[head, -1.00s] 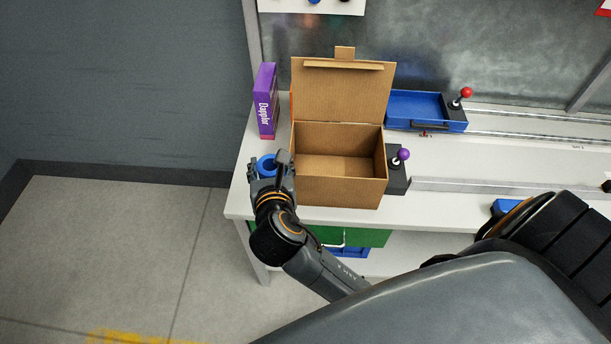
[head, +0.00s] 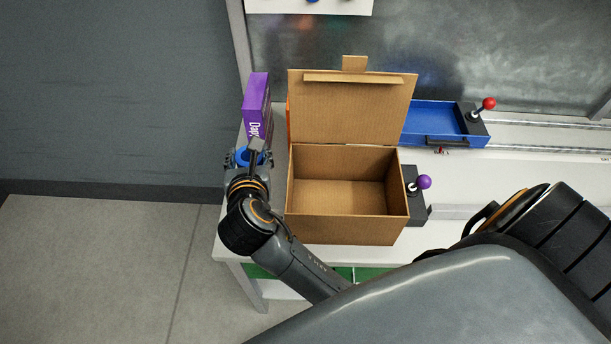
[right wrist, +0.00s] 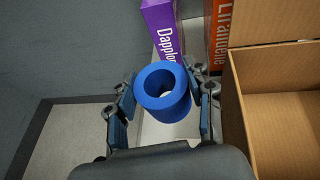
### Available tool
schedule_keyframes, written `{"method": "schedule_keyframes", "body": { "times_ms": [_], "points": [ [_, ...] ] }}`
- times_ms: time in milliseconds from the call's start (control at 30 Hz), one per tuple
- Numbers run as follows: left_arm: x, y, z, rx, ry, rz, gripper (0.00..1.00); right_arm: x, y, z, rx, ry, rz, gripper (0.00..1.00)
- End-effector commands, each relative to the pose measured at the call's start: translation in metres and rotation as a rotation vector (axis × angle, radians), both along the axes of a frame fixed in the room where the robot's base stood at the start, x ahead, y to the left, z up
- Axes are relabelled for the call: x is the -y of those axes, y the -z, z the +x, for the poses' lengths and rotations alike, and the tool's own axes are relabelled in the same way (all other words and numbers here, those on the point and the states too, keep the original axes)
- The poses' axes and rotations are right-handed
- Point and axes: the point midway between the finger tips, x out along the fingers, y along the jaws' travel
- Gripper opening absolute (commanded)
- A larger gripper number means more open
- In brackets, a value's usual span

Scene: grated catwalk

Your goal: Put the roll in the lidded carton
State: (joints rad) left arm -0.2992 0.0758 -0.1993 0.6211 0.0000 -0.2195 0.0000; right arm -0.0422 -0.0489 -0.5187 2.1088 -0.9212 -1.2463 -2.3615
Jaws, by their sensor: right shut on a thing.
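The roll (right wrist: 166,112) is a short blue ring with an open hole. In the right wrist view it sits between the two fingers of my right gripper (right wrist: 162,108), which is shut on it. In the head view my right gripper (head: 249,160) is left of the carton, partly covering the roll (head: 243,156). I cannot tell whether the roll touches the table. The lidded carton (head: 345,229) is brown cardboard, its lid (head: 352,108) standing open at the back and its visible inside empty. It also shows at right in the right wrist view (right wrist: 240,120). My left gripper is not in view.
A purple "Dapplor" box (head: 257,105) stands behind the roll. An orange box (right wrist: 221,35) stands beside the carton's back. A blue tray (head: 435,123), a red-knobbed lever (head: 488,104) and a purple-knobbed lever (head: 423,182) are right of the carton on the white table (head: 228,235).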

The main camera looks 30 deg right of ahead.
Motion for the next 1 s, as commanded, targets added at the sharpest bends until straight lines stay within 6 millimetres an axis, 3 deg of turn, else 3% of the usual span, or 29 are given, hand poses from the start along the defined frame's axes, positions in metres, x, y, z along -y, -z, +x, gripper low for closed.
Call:
{"method": "schedule_keyframes", "body": {
  "times_ms": [100, 200, 500, 1000],
  "points": [
    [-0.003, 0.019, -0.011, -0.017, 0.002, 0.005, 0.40, 0.000, 0.016, 0.000, 0.001, 0.000, 0.000, 0.19],
    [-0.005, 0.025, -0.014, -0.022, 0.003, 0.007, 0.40, 0.001, 0.021, 0.000, 0.001, 0.001, 0.000, 0.19],
    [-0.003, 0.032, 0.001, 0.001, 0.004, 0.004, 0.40, 0.000, 0.069, 0.000, -0.003, 0.000, -0.002, 0.19],
    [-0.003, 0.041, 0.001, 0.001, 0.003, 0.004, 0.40, 0.001, 0.120, 0.000, -0.001, 0.000, 0.000, 0.19]
  ]
}}
